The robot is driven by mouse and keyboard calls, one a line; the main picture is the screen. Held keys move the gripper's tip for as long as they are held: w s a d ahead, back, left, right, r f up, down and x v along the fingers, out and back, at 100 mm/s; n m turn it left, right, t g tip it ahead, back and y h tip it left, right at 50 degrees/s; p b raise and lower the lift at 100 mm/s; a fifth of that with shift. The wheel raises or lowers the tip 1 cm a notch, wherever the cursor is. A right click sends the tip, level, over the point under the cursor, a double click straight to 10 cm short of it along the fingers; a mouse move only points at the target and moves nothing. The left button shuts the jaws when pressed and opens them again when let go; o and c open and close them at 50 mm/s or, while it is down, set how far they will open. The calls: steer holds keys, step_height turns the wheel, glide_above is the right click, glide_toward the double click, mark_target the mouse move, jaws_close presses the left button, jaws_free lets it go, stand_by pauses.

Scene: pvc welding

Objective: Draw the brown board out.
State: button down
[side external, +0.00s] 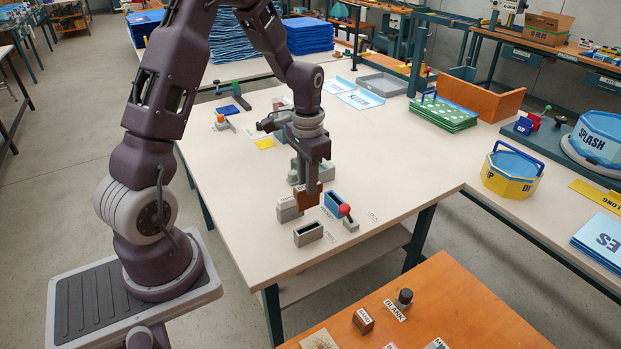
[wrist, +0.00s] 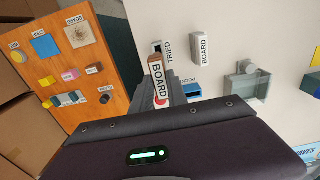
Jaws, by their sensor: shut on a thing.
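The brown board (side external: 300,198) is upright between the fingers of my gripper (side external: 312,188), low over the pale table. In the wrist view the board (wrist: 158,80) shows its white top edge lettered BOARD, and my gripper (wrist: 163,95) is shut on it. A grey block (side external: 289,209) stands close beside the board in the side view. My fingers hide part of the board, and I cannot tell whether its lower end sits in a holder or is clear of it.
A grey slotted block (side external: 308,234) and a blue slotted block (side external: 334,203) stand close by. A red-knobbed lever (side external: 346,211) is just right of them. Grey blocks stand behind my gripper. The table's right part (side external: 400,160) is clear. An orange table (side external: 440,295) holds small pieces.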

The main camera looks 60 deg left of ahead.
mark_target(308, 208)
steer(key=shift+f, duration=2.9)
steer(key=shift+f, duration=2.55)
steer(key=c, duration=1.2)
jaws_free()
steer(key=shift+c, duration=0.2)
step_height(308, 208, up, 7)
steer(key=shift+r, duration=0.1)
